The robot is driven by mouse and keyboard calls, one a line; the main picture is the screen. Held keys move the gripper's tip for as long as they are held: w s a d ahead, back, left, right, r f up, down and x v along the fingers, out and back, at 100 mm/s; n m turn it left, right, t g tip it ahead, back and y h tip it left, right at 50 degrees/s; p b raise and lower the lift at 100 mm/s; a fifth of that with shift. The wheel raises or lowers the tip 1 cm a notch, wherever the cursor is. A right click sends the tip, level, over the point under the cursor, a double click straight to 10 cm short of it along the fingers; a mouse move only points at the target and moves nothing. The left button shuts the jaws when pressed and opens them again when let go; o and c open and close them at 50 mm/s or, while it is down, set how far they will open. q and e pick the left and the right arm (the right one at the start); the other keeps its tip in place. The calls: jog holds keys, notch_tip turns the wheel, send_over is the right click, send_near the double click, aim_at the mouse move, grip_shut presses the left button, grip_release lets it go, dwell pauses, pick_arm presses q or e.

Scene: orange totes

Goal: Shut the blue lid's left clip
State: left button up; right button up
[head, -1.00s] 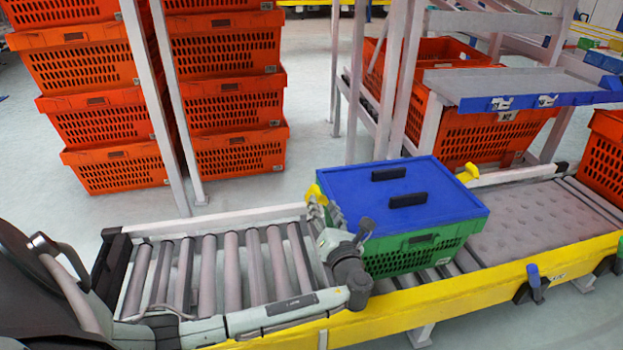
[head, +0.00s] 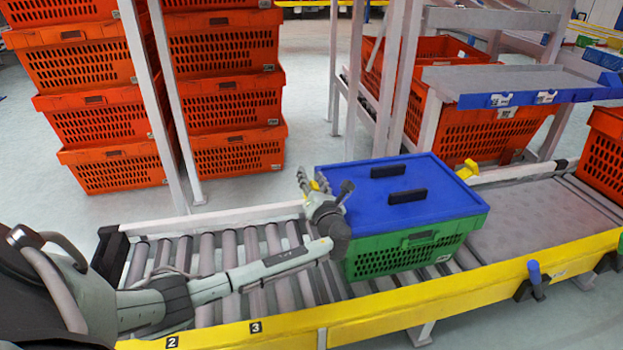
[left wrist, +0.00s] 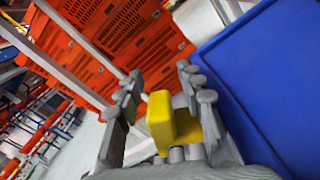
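A green crate (head: 404,250) with a blue lid (head: 365,186) and two black handles stands on the roller conveyor. The yellow left clip (head: 315,186) is at the lid's left edge, partly hidden by my left gripper (head: 309,184). In the left wrist view the clip (left wrist: 160,122) stands up between the two spread fingers of my left gripper (left wrist: 158,95), with gaps on both sides; the blue lid (left wrist: 270,80) is at right. The yellow right clip (head: 467,169) sticks out at the lid's right edge. My right gripper is not in view.
The conveyor's yellow front rail (head: 390,307) runs along the near side. Bare rollers (head: 210,250) lie left of the crate. Stacked orange totes (head: 225,105) stand behind, and a metal rack (head: 520,82) stands at back right.

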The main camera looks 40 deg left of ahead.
pick_arm(q)
grip_shut()
jog(key=shift+s+a+f+n, duration=0.15)
jog(key=shift+s+f+n, duration=0.05)
jog(key=shift+n, duration=0.4)
jog(key=shift+s+a+f+n, duration=0.1)
jog(key=shift+s+f+n, duration=0.05)
jog(key=shift+n, duration=0.45)
jog(key=shift+s+a+f+n+b, duration=0.2)
jog(key=shift+f+n, duration=0.2)
jog(key=shift+n, duration=0.8)
jog(key=shift+s+a+f+n+b, duration=0.1)
jog(key=shift+s+a+f+n, duration=0.2)
jog(key=shift+n, duration=0.9)
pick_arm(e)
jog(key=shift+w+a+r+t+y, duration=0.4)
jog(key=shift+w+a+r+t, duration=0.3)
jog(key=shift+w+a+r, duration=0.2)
pick_arm(q)
jog(key=shift+w+d, duration=0.1)
